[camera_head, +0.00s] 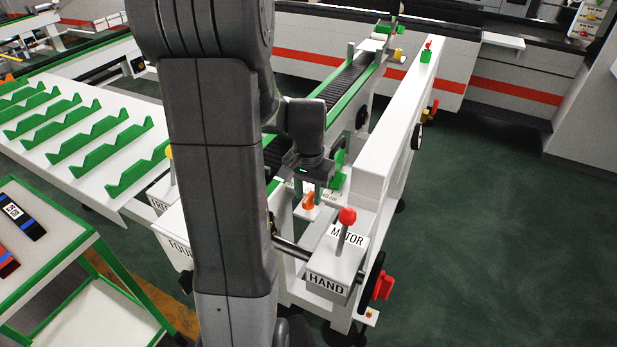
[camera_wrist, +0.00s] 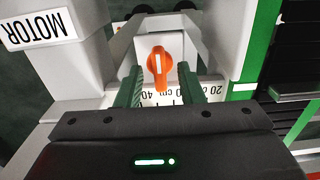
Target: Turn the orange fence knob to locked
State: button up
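The orange fence knob (camera_wrist: 159,62) sits on a white plate in the middle of the wrist view. Its pale pointer stripe runs nearly up and down in that picture. In the head view the knob (camera_head: 309,201) shows small, just below my gripper (camera_head: 307,187). My gripper (camera_wrist: 160,75) is open, with one green finger on each side of the knob and a visible gap on both sides. The fingers appear not to touch it. I cannot read any locked mark; a scale with upside-down numbers lies just below the knob in the wrist view.
A red-topped lever (camera_head: 347,217) stands on the box marked MOTOR and HAND, close to the right. A tall white wall (camera_head: 385,150) rises behind it. The green-edged conveyor (camera_head: 345,80) runs away behind my gripper. Open floor lies at the right.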

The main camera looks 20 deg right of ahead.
aim_at(308, 197)
notch_tip(308, 197, up, 13)
jog(key=shift+r, duration=0.2)
jog(key=shift+f, duration=0.1)
dwell(0.5)
notch_tip(308, 197, down, 14)
jog(key=shift+r, duration=0.1)
dwell(0.3)
jog(key=shift+r, duration=0.1)
